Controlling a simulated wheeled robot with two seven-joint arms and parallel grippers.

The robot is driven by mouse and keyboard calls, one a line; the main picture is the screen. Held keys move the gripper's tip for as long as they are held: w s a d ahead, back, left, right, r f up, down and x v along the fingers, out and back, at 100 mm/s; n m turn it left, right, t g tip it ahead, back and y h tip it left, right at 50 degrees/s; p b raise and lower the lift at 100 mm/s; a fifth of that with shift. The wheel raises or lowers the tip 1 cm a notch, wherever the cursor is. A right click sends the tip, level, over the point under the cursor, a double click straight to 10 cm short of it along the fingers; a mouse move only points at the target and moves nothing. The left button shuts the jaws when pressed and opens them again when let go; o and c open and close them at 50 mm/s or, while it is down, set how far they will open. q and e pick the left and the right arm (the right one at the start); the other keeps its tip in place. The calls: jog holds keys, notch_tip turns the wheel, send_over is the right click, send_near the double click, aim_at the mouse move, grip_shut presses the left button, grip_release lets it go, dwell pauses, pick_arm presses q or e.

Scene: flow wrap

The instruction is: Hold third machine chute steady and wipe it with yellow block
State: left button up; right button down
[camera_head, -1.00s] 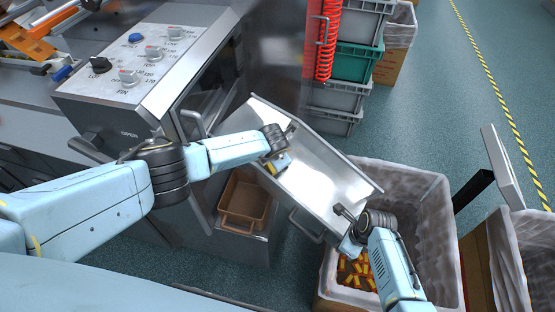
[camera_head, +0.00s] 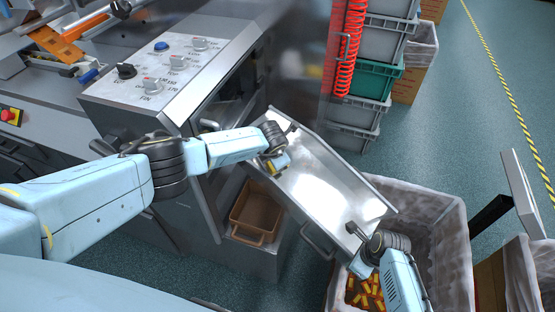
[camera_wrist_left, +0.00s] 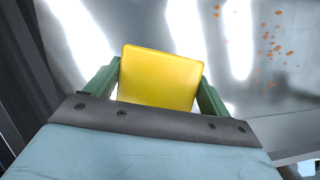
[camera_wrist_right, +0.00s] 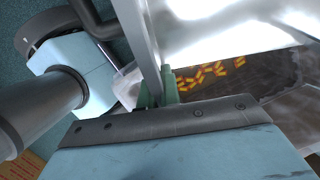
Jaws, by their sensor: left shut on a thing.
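The metal chute (camera_head: 318,178) slopes down from the machine to the lower right; its bright inner floor fills much of the left wrist view (camera_wrist_left: 215,50). Small orange-brown spots (camera_wrist_left: 272,45) lie on that floor at upper right of the left wrist view. My left gripper (camera_head: 276,162) is shut on the yellow block (camera_wrist_left: 160,78), at the upper-left part of the chute. Whether the block touches the floor is hard to tell. My right gripper (camera_wrist_right: 158,88) is at the chute's lower end, its fingers close on both sides of the side wall (camera_wrist_right: 143,45).
A lined box (camera_head: 455,240) with yellow-orange pieces (camera_head: 366,292) stands below the chute's lower end. A brown bin (camera_head: 255,212) sits under the machine's control panel (camera_head: 165,70). Stacked crates (camera_head: 365,80) stand behind. Open floor (camera_head: 450,130) is at right.

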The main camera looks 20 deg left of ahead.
pick_arm(q)
jog(key=shift+w+a+r, duration=0.15)
jog(key=shift+a, duration=0.35)
jog(key=shift+w+a+r, duration=0.2)
jog(key=shift+a, duration=0.3)
jog(key=shift+w+a+r, duration=0.15)
jog(key=shift+a, duration=0.35)
jog(key=shift+s+d+f, duration=0.2)
jog(key=shift+d+f, duration=0.05)
jog(key=shift+d, duration=0.25)
jog(key=shift+s+d+f, duration=0.2)
jog(key=shift+s+d, duration=0.05)
jog(key=shift+d, duration=0.3)
jog(key=shift+s+d+f, duration=0.2)
jog(key=shift+d+f, duration=0.05)
jog(key=shift+d, duration=0.25)
jog(key=shift+s+d+f, duration=0.15)
jog(key=shift+d, duration=0.4)
jog(key=shift+s+d+f, duration=0.2)
jog(key=shift+d, duration=0.35)
jog(key=shift+s+d+f, duration=0.15)
jog(key=shift+d, duration=0.4)
